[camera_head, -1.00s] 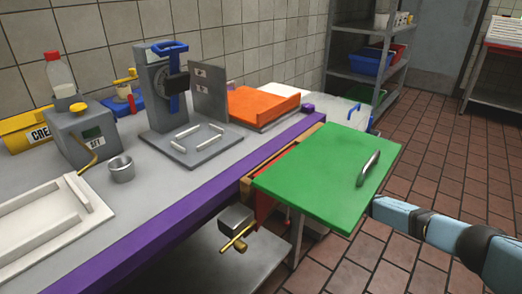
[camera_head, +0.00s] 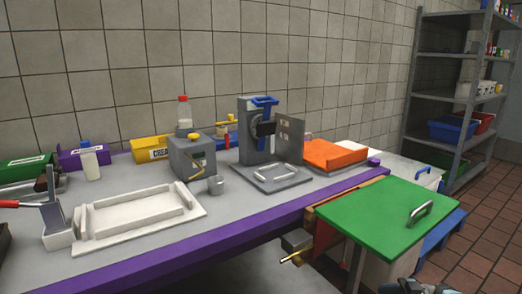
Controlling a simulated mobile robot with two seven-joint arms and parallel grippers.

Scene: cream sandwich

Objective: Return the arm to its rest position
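A piece of my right arm (camera_head: 408,286) shows at the bottom edge of the head view, at the lower right. It is below the green panel (camera_head: 375,215) with the metal handle (camera_head: 420,213). The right gripper's fingers are not visible. My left arm and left gripper are out of the picture.
A purple-edged table (camera_head: 235,235) carries a white tray (camera_head: 105,238), a grey box (camera_head: 192,157), a metal cup (camera_head: 215,185), a grey press (camera_head: 252,140) and an orange slab (camera_head: 333,153). A shelf rack (camera_head: 412,98) stands at the back right. Tiled floor is open at the right.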

